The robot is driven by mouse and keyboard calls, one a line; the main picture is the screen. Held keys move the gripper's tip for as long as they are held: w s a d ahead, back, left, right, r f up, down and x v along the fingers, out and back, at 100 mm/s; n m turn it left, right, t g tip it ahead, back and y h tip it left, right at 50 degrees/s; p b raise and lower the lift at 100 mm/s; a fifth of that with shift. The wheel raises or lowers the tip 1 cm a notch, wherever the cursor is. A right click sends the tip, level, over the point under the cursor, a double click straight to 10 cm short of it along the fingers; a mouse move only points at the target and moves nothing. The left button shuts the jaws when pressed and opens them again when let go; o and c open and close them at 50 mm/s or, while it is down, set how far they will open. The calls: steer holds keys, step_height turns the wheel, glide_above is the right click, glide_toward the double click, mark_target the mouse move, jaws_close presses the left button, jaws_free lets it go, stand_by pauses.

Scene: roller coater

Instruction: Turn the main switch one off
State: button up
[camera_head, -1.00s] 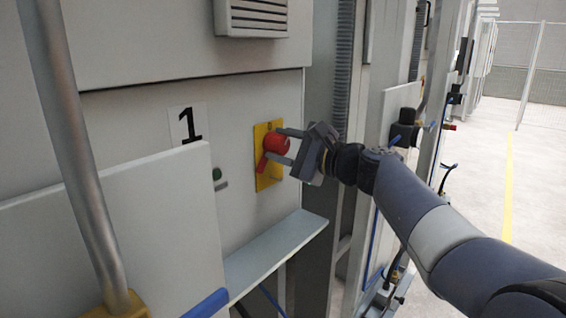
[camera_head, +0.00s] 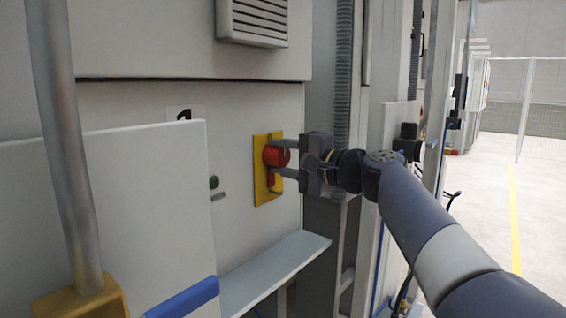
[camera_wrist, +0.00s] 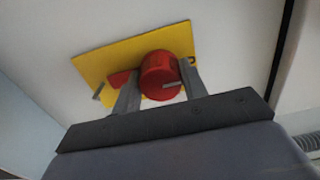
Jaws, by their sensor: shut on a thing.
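The main switch is a red rotary knob (camera_head: 276,156) on a yellow plate (camera_head: 262,190), fixed to a pale grey cabinet panel. In the head view the knob's red handle points down. In the wrist view the red knob (camera_wrist: 160,74) sits between my two fingers, with part of its red handle at the left finger. The yellow plate (camera_wrist: 100,62) shows behind it. My gripper (camera_head: 285,158) comes from the right and is shut on the knob, one finger above the other in the head view. The label beside the switch is mostly hidden by a panel.
A pale panel (camera_head: 130,230) stands in front at the left, next to a metal pole (camera_head: 70,140). A ledge (camera_head: 275,275) juts out below the switch. Open floor (camera_head: 485,210) lies to the right.

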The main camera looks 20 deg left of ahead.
stand_by(0.4)
steer(key=o, duration=1)
steer(key=v, duration=1)
steer(key=shift+s+d, duration=0.15)
steer(key=shift+d, duration=0.25)
steer(key=shift+a, duration=0.1)
steer(key=x, duration=1.1)
steer(key=shift+s+d, duration=0.1)
steer(key=shift+d, duration=0.1)
